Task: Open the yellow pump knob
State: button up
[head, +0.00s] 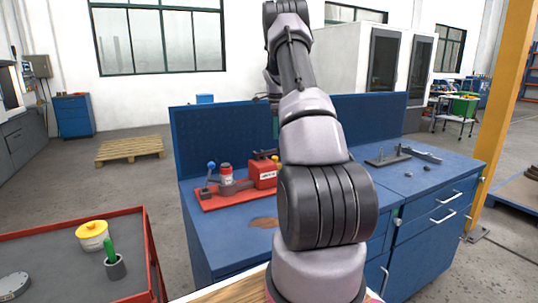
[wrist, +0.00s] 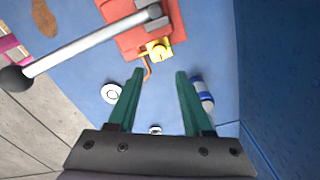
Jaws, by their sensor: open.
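In the wrist view, a small yellow knob (wrist: 158,50) sits at the edge of a red base (wrist: 165,15), beside a thin orange-brown curved piece. My gripper (wrist: 160,73) is open and empty, its two green fingers spread, with the knob ahead of and roughly between the fingertips. I see no contact, though the height gap is hard to judge. In the head view, the red pump device (head: 263,172) stands on the blue bench, left of my arm.
A grey lever (wrist: 85,45) with a black ball end crosses the wrist view's upper left. A white ring (wrist: 111,93) and a blue-white cylinder (wrist: 204,93) lie on the bench beside the fingers. Blue panels (head: 365,120) stand at the bench's back. A yellow-lidded pot (head: 92,235) stands on the left cart.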

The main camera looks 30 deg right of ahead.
aim_at(275, 157)
notch_tip(275, 157, down, 10)
jog(key=shift+f, duration=0.1)
dwell(0.4)
grip_shut()
